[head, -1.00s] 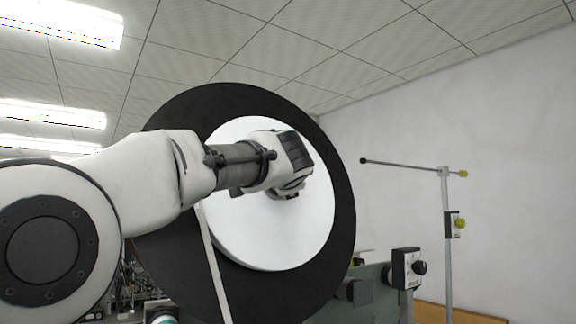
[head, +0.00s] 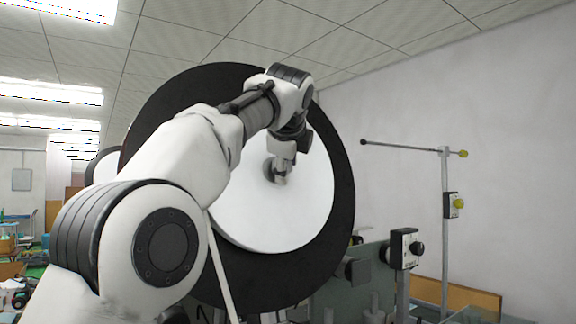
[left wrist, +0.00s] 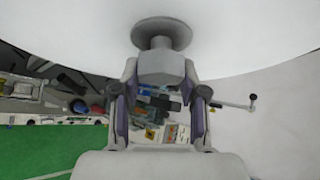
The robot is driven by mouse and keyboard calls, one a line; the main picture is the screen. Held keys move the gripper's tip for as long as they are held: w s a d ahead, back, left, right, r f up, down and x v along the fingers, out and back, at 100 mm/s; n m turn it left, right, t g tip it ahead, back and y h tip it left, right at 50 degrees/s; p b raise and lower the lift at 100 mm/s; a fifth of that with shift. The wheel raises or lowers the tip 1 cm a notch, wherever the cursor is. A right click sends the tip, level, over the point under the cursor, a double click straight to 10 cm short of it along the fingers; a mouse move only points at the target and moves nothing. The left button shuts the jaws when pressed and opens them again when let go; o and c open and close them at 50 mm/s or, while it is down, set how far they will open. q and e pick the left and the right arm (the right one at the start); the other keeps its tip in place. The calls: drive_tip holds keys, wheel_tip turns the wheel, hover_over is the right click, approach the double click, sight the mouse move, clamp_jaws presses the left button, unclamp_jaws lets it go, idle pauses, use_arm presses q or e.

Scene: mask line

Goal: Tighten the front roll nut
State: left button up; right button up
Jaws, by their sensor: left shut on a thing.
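The front roll is a big white disc (head: 300,220) in front of a larger black disc (head: 150,110), in the middle of the head view. The front roll nut (left wrist: 160,68) is a grey faceted piece with a round flange against the white face, in the left wrist view. My left gripper (head: 279,170) reaches the roll's centre from above and is shut on the nut. In the left wrist view its two fingers (left wrist: 160,88) lie on either side of the nut. In the head view the fingers hide most of the nut. My right gripper is not in view.
A control box with a black knob (head: 405,248) stands on the machine frame at the lower right. A thin pole with a crossbar (head: 445,200) stands beyond it. The wall side at right is open.

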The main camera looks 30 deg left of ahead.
use_arm(q)
drive_tip(key=shift+a+m+g, duration=0.1)
drive_tip(key=shift+m+g, duration=0.2)
drive_tip(key=shift+r, duration=0.1)
drive_tip(key=o, duration=1.1)
drive_tip(key=shift+o, duration=0.2)
drive_tip(key=shift+a, duration=0.35)
drive_tip(key=shift+s+d+r, duration=0.1)
drive_tip(key=shift+s+d, duration=0.1)
drive_tip(key=shift+d, duration=0.15)
drive_tip(key=v, duration=1.1)
drive_tip(key=shift+a, duration=0.15)
